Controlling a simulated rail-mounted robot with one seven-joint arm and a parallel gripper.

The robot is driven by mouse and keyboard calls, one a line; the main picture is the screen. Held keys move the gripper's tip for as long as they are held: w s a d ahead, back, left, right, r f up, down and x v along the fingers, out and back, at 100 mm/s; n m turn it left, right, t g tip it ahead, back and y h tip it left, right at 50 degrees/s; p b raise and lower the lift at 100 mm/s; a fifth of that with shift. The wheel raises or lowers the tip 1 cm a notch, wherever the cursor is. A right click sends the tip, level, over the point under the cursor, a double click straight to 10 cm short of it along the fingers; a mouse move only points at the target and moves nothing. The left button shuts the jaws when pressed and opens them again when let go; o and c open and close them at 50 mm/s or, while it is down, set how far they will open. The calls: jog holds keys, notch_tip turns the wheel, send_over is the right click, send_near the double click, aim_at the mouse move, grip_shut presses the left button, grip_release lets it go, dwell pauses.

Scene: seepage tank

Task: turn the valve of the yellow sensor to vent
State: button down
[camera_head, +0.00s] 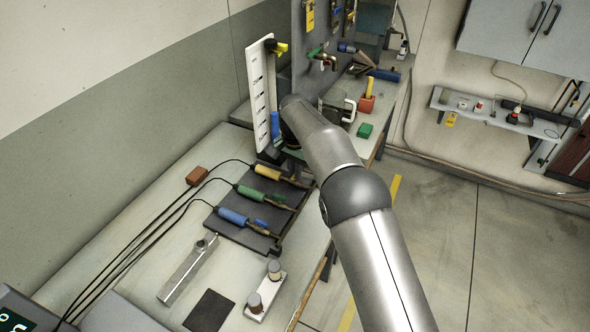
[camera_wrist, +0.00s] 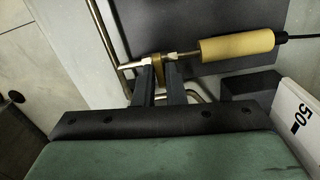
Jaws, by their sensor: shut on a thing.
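The yellow sensor (camera_head: 267,172) lies on a dark plate, the farthest of three sensors in the head view. In the wrist view the yellow sensor (camera_wrist: 237,46) is a yellow cylinder with a metal fitting on its left and a black cable on its right. My gripper (camera_wrist: 159,70) has its two dark fingers on either side of the yellowish valve handle (camera_wrist: 158,68) at that fitting, shut on it. The handle's lower part is hidden between the fingers. In the head view my arm hides the fingers.
The green sensor (camera_head: 250,194) and the blue sensor (camera_head: 232,216) lie nearer on the plate (camera_head: 228,236), cables running left. A white scale board (camera_head: 261,95) stands upright behind. A red-brown block (camera_head: 197,176) lies left of the plate. Free table lies at left.

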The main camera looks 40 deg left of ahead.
jog(key=c, duration=1.5)
grip_release()
jog(key=shift+c, duration=0.2)
notch_tip(320, 180, up, 18)
jog(key=p, duration=0.2)
jog(key=shift+f, duration=0.25)
